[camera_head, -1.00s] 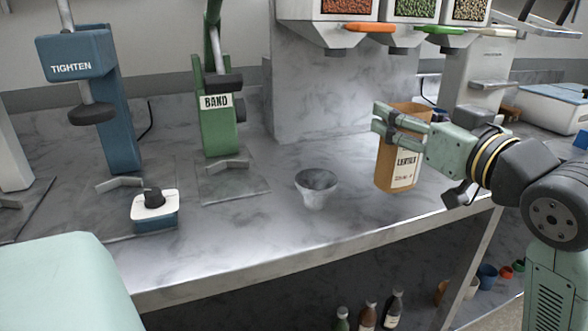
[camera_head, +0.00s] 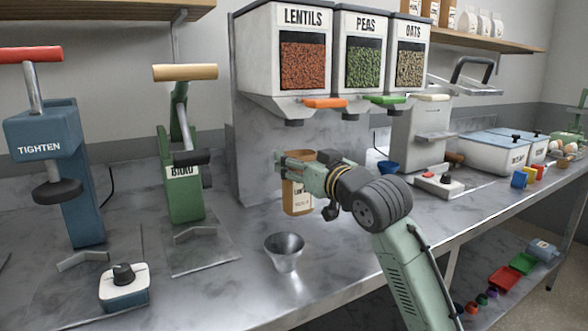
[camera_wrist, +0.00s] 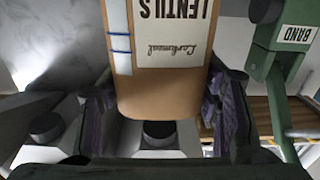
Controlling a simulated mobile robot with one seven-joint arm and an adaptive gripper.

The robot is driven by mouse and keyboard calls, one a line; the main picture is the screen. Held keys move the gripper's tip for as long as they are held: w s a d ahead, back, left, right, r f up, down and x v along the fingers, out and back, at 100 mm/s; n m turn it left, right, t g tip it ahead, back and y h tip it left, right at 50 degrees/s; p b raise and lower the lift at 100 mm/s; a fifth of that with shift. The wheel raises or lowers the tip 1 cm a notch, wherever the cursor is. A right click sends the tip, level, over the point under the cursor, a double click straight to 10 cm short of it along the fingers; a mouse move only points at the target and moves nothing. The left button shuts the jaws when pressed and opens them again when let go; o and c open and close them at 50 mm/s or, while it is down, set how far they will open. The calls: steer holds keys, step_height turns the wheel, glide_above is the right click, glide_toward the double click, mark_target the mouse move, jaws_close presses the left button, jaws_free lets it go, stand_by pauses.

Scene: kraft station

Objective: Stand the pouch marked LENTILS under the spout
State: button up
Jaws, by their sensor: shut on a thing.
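The brown kraft pouch marked LENTILS (camera_head: 298,199) is upright in my gripper (camera_head: 285,166), in front of the dispenser panel. My gripper is shut on its upper part, and my wrist partly covers it. In the wrist view the pouch (camera_wrist: 160,88) fills the middle between the fingers, its label upside down in that picture. The LENTILS hopper (camera_head: 302,62) is the leftmost of three, with its dark spout (camera_head: 293,122) below. The pouch is below this spout in the head view. I cannot tell its exact depth alignment or whether its base touches the counter.
A metal funnel-like cup (camera_head: 285,252) stands on the counter (camera_head: 215,285) in front of the pouch. The green BAND press (camera_head: 183,190) and blue TIGHTEN press (camera_head: 70,165) stand to the left. An orange lever (camera_head: 324,103) juts out beside the LENTILS spout.

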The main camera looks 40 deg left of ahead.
steer(key=shift+w+a+f+p, duration=0.15)
steer(key=shift+a+f, duration=0.15)
steer(key=shift+f, duration=0.3)
steer(key=shift+w+a+f+p, duration=0.1)
steer(key=shift+a+f, duration=0.25)
steer(key=shift+f, duration=0.2)
steer(key=shift+w+a+f+p, duration=0.15)
steer(key=shift+a+f, duration=0.15)
steer(key=shift+f, duration=0.3)
steer(key=shift+f, duration=0.15)
steer(key=o, duration=1.3)
